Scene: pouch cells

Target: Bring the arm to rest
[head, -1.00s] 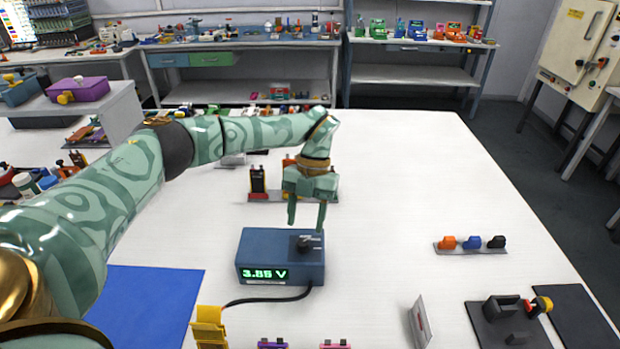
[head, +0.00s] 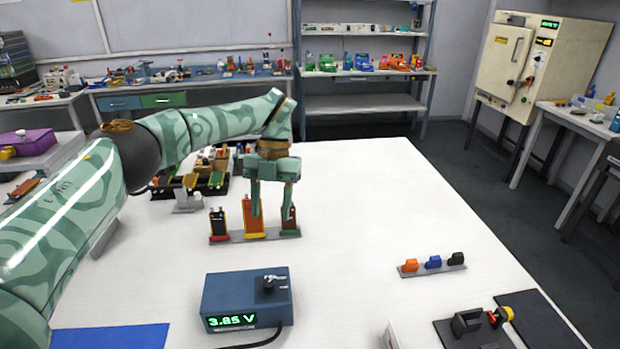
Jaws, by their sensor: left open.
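My left arm comes in from the left and reaches over the white table (head: 370,200). My left gripper (head: 271,210) is open, fingers pointing down, in front of or just above a rack (head: 262,235) of upright pouch cells. One finger overlaps the middle cell (head: 252,222) and the other the right cell (head: 290,222) in the picture; I cannot tell whether they touch. A dark cell (head: 217,224) stands at the rack's left end. My right gripper is not in view.
A blue meter (head: 243,295) reading 3.85 V stands nearer me, with a black knob and cable. Orange, blue and black clips (head: 433,262) sit on a strip at right. A black fixture (head: 470,328) is at front right. The table's right middle is clear.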

